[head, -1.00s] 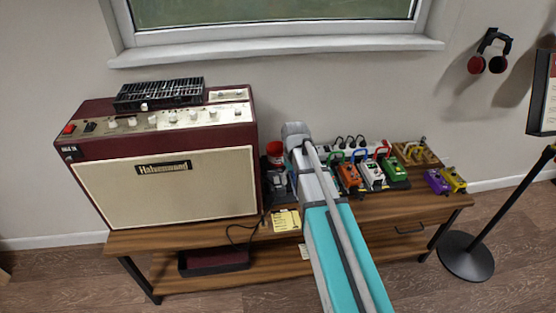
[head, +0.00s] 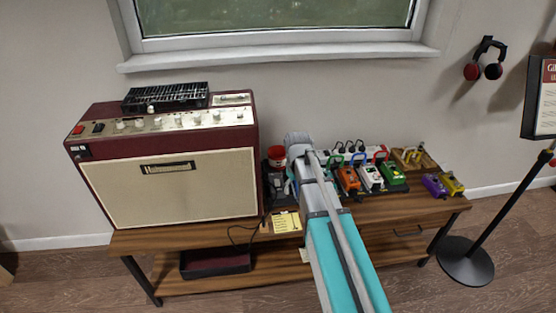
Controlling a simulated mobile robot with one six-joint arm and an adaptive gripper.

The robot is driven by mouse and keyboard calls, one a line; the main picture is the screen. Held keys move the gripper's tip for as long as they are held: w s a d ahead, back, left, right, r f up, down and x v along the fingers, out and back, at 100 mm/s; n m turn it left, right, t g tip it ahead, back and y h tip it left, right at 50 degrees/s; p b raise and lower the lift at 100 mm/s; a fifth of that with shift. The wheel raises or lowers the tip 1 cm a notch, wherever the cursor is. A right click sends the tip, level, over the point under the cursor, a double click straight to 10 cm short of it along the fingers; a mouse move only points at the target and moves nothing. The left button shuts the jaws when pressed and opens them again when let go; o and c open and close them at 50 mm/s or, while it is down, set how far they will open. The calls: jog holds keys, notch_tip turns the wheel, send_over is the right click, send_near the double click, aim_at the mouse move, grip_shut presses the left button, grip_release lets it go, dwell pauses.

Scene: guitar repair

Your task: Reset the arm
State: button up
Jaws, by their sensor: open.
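My arm reaches from the bottom of the head view up over the wooden bench (head: 340,232). Its far end is beside the amplifier, just right of its front corner.
A maroon and cream amplifier (head: 170,190) fills the bench's left side. Several coloured pedals, including a green one (head: 392,175), stand right of the arm. A yellow note (head: 286,222) lies at the front edge. A black stand (head: 468,262) is at the right.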

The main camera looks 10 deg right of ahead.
jog(key=s+m, duration=0.4)
jog(key=s, duration=1.2)
notch_tip(320, 180, up, 17)
jog(key=p, duration=1.7)
jog(key=shift+w, duration=0.4)
